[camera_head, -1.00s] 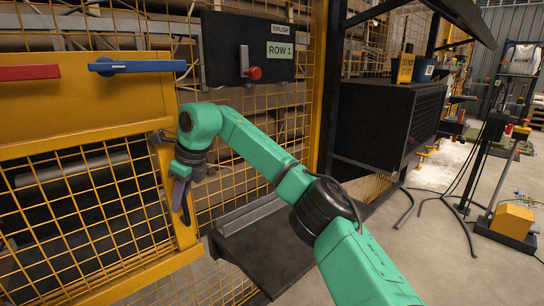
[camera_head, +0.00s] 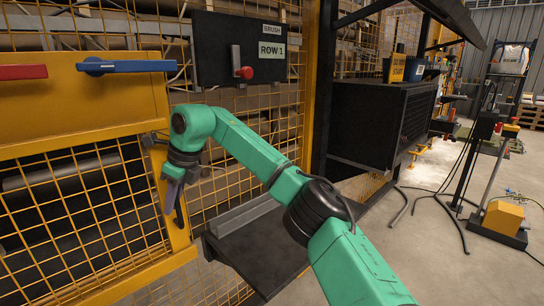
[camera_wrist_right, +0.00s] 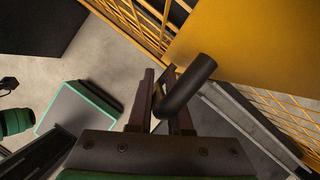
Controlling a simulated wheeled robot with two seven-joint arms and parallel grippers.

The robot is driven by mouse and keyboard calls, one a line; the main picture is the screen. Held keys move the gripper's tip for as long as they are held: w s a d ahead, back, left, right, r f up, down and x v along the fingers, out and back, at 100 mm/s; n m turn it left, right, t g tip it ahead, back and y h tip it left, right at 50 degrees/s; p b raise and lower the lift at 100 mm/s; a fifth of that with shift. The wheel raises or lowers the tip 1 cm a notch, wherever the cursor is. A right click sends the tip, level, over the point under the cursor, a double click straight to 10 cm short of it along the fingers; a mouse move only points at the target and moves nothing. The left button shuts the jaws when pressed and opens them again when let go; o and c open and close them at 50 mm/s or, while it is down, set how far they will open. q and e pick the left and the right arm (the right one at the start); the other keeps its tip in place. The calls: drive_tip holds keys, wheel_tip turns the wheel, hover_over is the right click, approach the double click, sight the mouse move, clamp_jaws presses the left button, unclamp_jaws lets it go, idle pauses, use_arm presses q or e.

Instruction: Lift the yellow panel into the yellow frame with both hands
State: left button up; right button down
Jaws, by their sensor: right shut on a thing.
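The yellow panel (camera_head: 88,108) stands at the left of the head view, with a solid plate on top and mesh below. A yellow upright post (camera_head: 313,85) of the fence frame stands right of it. My right gripper (camera_head: 174,196) is at the panel's right edge, pointing down. In the right wrist view its fingers (camera_wrist_right: 165,92) are shut on a dark round bar handle (camera_wrist_right: 187,85) beside the yellow plate (camera_wrist_right: 255,40). The handle is mostly hidden in the head view. My left gripper is not in view.
A red handle (camera_head: 22,72) and a blue handle (camera_head: 125,66) lie along the panel's top. A black control board (camera_head: 215,55) hangs behind my right arm. A dark shelf (camera_head: 258,252) juts out below it.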

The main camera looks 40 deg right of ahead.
drive_tip(key=c, duration=0.8)
unclamp_jaws()
drive_tip(key=shift+a, duration=0.1)
drive_tip(key=shift+o, duration=0.2)
drive_tip(key=p+v, duration=0.3)
drive_tip(key=v, duration=1.1)
drive_tip(key=shift+r+p, duration=0.3)
drive_tip(key=shift+p, duration=0.1)
drive_tip(key=shift+f, duration=0.1)
